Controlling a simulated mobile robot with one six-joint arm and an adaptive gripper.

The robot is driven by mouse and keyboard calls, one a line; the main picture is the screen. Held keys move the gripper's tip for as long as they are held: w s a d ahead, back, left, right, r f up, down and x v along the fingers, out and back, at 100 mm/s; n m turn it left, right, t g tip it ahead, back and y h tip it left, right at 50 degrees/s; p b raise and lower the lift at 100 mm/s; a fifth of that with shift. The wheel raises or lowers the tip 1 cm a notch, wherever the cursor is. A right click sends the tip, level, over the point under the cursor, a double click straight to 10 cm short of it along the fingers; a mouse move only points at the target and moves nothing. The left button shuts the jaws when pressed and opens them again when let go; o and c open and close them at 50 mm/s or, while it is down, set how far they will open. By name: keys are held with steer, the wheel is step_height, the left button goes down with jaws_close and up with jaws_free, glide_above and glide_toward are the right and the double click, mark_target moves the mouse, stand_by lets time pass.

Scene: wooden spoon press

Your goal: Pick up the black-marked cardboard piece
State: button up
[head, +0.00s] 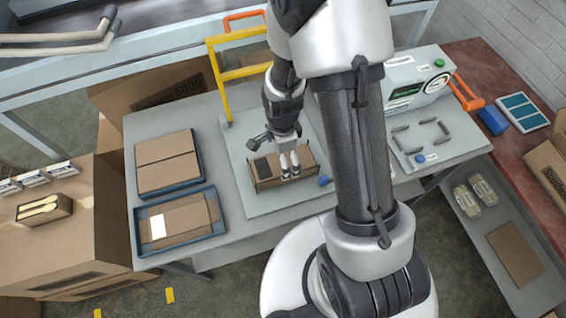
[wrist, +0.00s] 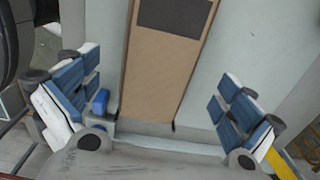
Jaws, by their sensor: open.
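The black-marked cardboard piece (head: 306,163) lies on the grey plate (head: 240,150) in the middle of the table. Its black patch (head: 263,168) is at its left end in the head view. In the wrist view the brown cardboard (wrist: 157,75) runs up the middle, with the black patch (wrist: 174,14) at the top. My gripper (head: 289,164) is over the piece. In the wrist view my gripper (wrist: 160,108) is open, with one blue-padded finger on each side of the cardboard and a gap on both sides. Whether the fingertips reach down to its level I cannot tell.
Two blue trays (head: 188,236) with cardboard stand left of the plate; the nearer holds a white-marked piece (head: 158,226). A yellow frame (head: 216,85) rises behind. A white machine (head: 415,80) stands at the right. A small blue block (head: 325,181) is beside the piece.

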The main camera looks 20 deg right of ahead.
step_height(320, 180, down, 4)
steer(key=shift+d+f+b, duration=0.1)
steer(key=shift+f+b, duration=0.15)
steer(key=shift+b, duration=0.55)
steer(key=shift+r, duration=0.1)
steer(key=c, duration=1.1)
